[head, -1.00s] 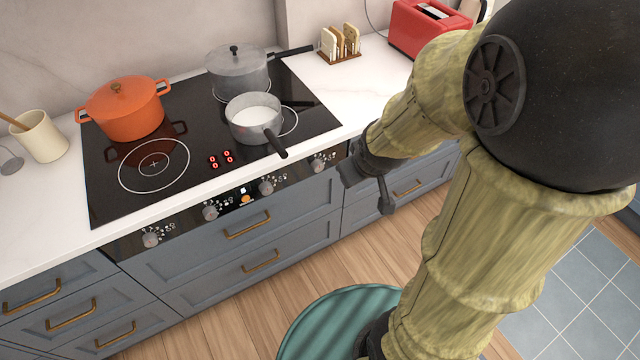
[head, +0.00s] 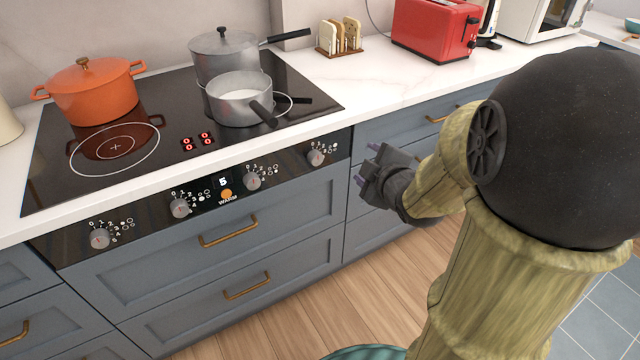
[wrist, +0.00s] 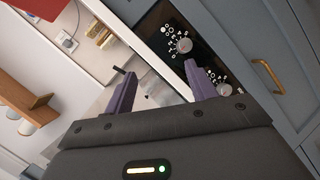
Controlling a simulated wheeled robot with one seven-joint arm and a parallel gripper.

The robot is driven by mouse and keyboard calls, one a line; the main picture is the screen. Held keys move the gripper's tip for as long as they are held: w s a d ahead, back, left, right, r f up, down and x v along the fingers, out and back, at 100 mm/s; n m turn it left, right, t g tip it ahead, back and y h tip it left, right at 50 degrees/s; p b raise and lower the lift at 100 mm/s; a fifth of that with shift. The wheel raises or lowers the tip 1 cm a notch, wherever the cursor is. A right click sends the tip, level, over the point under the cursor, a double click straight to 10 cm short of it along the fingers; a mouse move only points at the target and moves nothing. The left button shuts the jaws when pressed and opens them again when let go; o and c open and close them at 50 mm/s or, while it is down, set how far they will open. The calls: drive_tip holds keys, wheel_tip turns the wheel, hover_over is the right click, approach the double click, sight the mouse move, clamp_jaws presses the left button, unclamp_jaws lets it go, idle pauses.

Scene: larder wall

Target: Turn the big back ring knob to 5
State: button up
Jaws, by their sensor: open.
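The hob's front panel carries a row of several grey knobs with white number scales. In the head view they are the far left knob (head: 100,238), the second knob (head: 180,207), the third knob (head: 252,180) and the far right knob (head: 317,155). The ring symbols are too small to tell which knob is for the big back ring. My gripper (head: 366,164) is open and empty, apart from the panel, just right of the far right knob. In the wrist view, two knobs (wrist: 184,46) (wrist: 222,89) show beyond and beside the right purple finger.
The black glass hob (head: 60,185) holds an orange pot (head: 92,95), a grey lidded pot (head: 225,58) and a saucepan (head: 238,108) with its handle towards the front. Red digits (head: 197,142) show zeros. Drawer handles (head: 228,230) jut out below. A red toaster (head: 435,30) stands right.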

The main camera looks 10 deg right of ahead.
wheel_tip(320, 180, down, 11)
drive_tip(key=a+n+t+y+b, duration=0.1)
drive_tip(key=n+t+y+b, duration=0.3)
drive_tip(key=b, duration=1.3)
drive_tip(key=n+y, duration=0.1)
drive_tip(key=n, duration=0.3)
drive_tip(key=shift+s+f+n, duration=0.2)
drive_tip(key=shift+s+n, duration=0.2)
drive_tip(key=shift+a, duration=0.2)
drive_tip(key=p, duration=0.1)
approach(318, 161)
drive_tip(key=x, duration=0.8)
drive_tip(key=shift+w+a, duration=0.1)
drive_tip(key=shift+w, duration=0.2)
drive_tip(key=shift+c, duration=0.3)
